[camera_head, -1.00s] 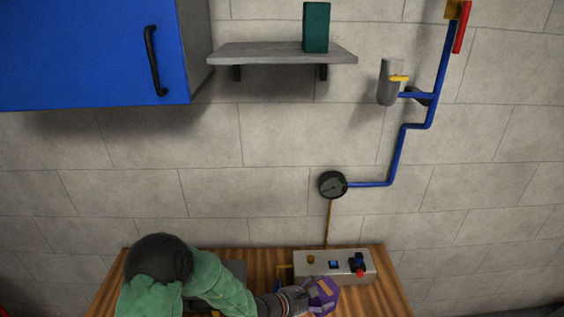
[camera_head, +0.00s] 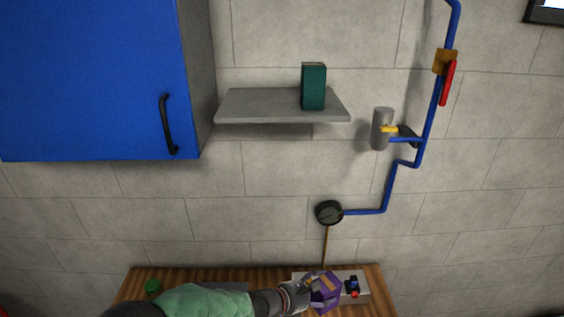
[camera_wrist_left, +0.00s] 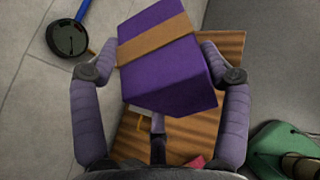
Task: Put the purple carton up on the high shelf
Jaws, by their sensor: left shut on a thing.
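The purple carton (camera_head: 325,291) has a tan band and is held by my left gripper (camera_head: 309,287) above the wooden table, in front of the grey control box. In the left wrist view the carton (camera_wrist_left: 168,67) sits between the two fingers of my left gripper (camera_wrist_left: 160,75), which are shut on it, and it looks tilted. The high shelf (camera_head: 255,105) is a grey slab on the wall, above and left of the carton. A teal box (camera_head: 313,86) stands on the shelf's right part. My right gripper is not in view.
A blue cabinet (camera_head: 90,80) hangs left of the shelf. A blue pipe (camera_head: 388,185) with a red lever (camera_head: 447,84) and a round gauge (camera_head: 329,212) runs on the wall to the right. The left and middle of the shelf top are clear. The wooden table (camera_head: 270,275) lies below.

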